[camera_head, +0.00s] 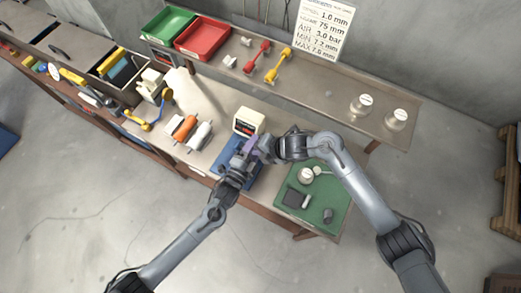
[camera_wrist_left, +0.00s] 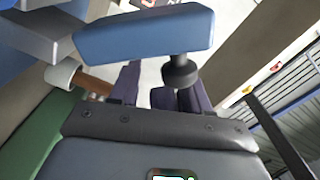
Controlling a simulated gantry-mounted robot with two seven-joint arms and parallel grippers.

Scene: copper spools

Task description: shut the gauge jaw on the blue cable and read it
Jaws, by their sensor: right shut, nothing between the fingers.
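The gauge (camera_head: 249,121), a white box with a dark face and some red on it, stands at the bench's middle. A blue fixture (camera_head: 228,157) lies in front of it, partly covered by my grippers. My right gripper (camera_head: 256,147) is shut and empty over it. My left gripper (camera_head: 245,158) is close beside it, low over the fixture. In the left wrist view its dark purple fingers (camera_wrist_left: 160,92) stand apart. A blue block (camera_wrist_left: 140,36) and a black knob (camera_wrist_left: 181,72) lie just beyond them. I cannot make out the blue cable or the gauge jaw.
A green mat (camera_head: 327,181) with small parts lies right of the grippers. Orange and white spools (camera_head: 184,127) lie left. Red (camera_head: 203,37) and green bins (camera_head: 166,24) stand on the rear shelf, with two weights (camera_head: 361,104) at its right. The two grippers are very close together.

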